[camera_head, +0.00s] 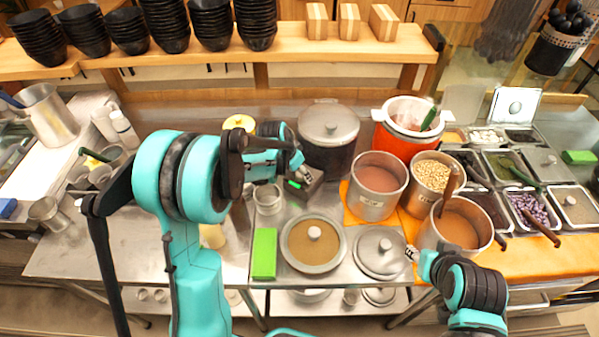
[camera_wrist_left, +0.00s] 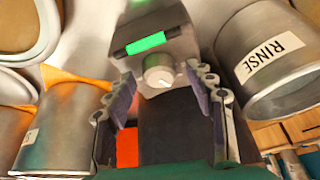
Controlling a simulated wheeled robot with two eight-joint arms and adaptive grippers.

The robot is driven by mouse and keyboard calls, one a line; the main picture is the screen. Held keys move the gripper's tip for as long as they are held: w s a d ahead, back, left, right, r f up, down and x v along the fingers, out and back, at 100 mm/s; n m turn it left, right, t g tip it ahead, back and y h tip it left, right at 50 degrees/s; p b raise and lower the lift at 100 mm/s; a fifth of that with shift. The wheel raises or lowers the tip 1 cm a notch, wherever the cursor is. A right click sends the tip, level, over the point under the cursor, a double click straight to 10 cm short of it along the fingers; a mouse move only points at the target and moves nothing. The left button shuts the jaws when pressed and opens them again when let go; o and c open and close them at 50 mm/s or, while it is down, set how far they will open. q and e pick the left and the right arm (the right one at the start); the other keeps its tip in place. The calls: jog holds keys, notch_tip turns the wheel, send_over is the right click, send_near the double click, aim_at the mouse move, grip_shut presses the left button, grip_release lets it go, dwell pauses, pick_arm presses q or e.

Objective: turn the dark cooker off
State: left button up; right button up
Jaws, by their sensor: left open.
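The dark cooker (camera_head: 327,156) with a silver lid stands at the back middle of the counter in the head view. Its control box (camera_head: 306,186) projects from its front low down. In the left wrist view the box shows a lit green display (camera_wrist_left: 146,43) and a round silver knob (camera_wrist_left: 158,70). My left gripper (camera_wrist_left: 162,78) is open, its two fingers on either side of the knob; I cannot tell whether they touch it. In the head view the left gripper (camera_head: 297,172) is at the cooker's front. My right gripper (camera_head: 414,254) is small and partly hidden beside the brown-filled pot.
A metal container marked RINSE (camera_wrist_left: 275,62) stands close to the left gripper. A red cooker (camera_head: 398,140), a pot of reddish liquid (camera_head: 375,205) and a brown-filled pot (camera_head: 478,240) stand to the right. A lidded pan (camera_head: 340,262) and a green block (camera_head: 264,253) lie in front.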

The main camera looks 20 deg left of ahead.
pick_arm(q)
jog(key=c, duration=1.2)
jog(key=shift+o, duration=0.2)
jog(key=shift+n, duration=0.3)
jog(key=n, duration=0.1)
jog(key=n+y, duration=0.1)
jog(key=n, duration=0.1)
jog(key=shift+s+d+n+t+y+b, duration=0.1)
jog(key=shift+d+n+t+y+b, duration=0.05)
jog(key=shift+n+t+y+b, duration=0.2)
jog(key=n+y, duration=0.1)
jog(key=n, duration=0.3)
jog(key=shift+d+n+y, duration=0.1)
jog(key=shift+n+y, duration=0.15)
jog(key=shift+y, duration=0.1)
jog(key=o, duration=1.2)
jog(key=shift+c, duration=0.2)
